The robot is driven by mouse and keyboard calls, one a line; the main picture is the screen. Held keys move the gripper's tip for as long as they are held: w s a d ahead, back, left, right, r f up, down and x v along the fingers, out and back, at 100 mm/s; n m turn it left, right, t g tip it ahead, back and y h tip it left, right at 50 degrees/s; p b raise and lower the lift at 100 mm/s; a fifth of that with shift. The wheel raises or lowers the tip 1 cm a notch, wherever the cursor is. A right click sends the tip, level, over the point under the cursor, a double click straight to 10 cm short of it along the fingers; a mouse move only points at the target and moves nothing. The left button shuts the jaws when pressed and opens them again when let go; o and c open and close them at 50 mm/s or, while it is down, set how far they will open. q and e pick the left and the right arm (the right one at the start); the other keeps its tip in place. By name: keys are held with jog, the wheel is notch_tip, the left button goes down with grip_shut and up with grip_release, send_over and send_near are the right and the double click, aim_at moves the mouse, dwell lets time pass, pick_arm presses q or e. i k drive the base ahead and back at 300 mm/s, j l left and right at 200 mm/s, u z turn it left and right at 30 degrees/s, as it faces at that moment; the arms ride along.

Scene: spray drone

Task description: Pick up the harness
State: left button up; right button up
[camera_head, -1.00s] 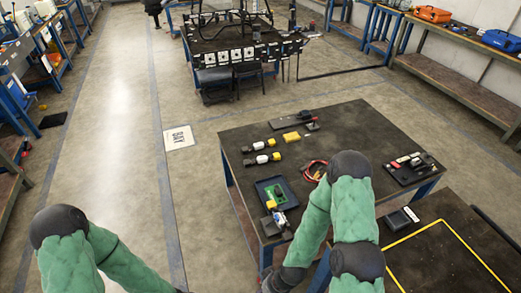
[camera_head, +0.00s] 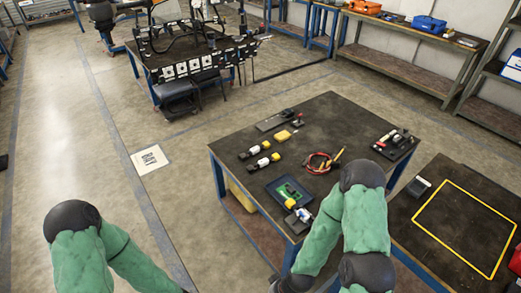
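The harness looks to be the looped red cable with a yellow end (camera_head: 322,162) lying on the dark-topped table (camera_head: 345,125). It lies near the middle of the table, just beyond the dark elbow of my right arm. My green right arm reaches down to the table's near left edge, and only a dark wrist part shows at the bottom of the picture. My green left arm comes in at the lower left, over the floor and apart from the table. The fingers of both grippers are out of the picture.
Black, white and yellow parts (camera_head: 264,161) lie left of the harness. A tray with a green board (camera_head: 288,190) sits near the front left edge. A black holder (camera_head: 396,143) sits at the right. A yellow-outlined bench (camera_head: 425,200) stands right.

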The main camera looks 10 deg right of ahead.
aim_at(243, 157)
jog(key=i+j+z, duration=0.4)
jog(key=j, duration=0.25)
jog(key=i+j+z, duration=0.2)
jog(key=i+j, duration=0.15)
jog(key=i+j+z, duration=0.2)
jog(key=j, duration=0.25)
